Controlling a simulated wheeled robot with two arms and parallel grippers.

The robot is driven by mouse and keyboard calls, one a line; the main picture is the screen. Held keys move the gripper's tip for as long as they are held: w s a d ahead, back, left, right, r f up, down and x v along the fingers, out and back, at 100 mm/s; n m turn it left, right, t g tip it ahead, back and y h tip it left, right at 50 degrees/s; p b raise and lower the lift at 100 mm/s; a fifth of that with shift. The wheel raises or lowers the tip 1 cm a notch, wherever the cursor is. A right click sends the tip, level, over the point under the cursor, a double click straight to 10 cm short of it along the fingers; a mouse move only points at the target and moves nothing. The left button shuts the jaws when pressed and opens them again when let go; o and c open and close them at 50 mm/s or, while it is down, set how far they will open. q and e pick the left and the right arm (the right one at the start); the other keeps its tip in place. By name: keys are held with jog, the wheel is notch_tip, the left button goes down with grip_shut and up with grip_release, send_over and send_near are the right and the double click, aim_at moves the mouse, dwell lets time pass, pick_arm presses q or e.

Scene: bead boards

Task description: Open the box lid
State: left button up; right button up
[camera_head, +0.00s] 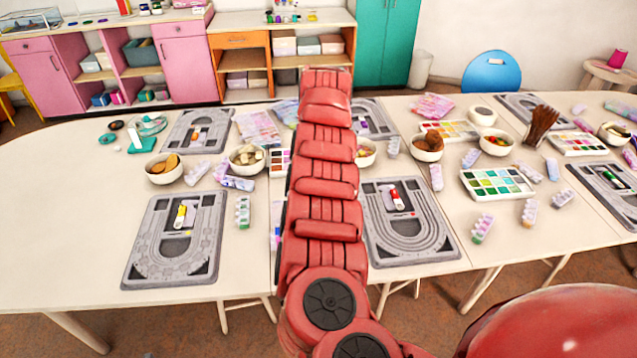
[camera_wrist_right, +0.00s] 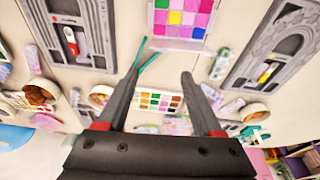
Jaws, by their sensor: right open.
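The right wrist view shows a box with coloured square compartments and a pink border (camera_wrist_right: 160,18) at the top centre. I cannot tell whether a lid covers it. A second compartment box (camera_wrist_right: 145,103) lies farther down, seen between my fingers. My right gripper (camera_wrist_right: 162,76) is open, with its fingers wide apart and nothing visibly held. The pink-bordered box lies beyond the fingertips in that view. In the head view my red right arm crosses the middle of the table and hides its gripper and most of what lies beneath. My left gripper is not in view.
In the head view, grey bead boards (camera_head: 148,262) (camera_head: 440,250) lie on both sides of my arm. Bowls (camera_head: 163,180), small tube cases (camera_head: 243,212) and a green compartment box (camera_head: 523,193) crowd the white table (camera_head: 60,230). Its left front is clear.

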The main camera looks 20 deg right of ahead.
jog(key=shift+v, duration=1.6)
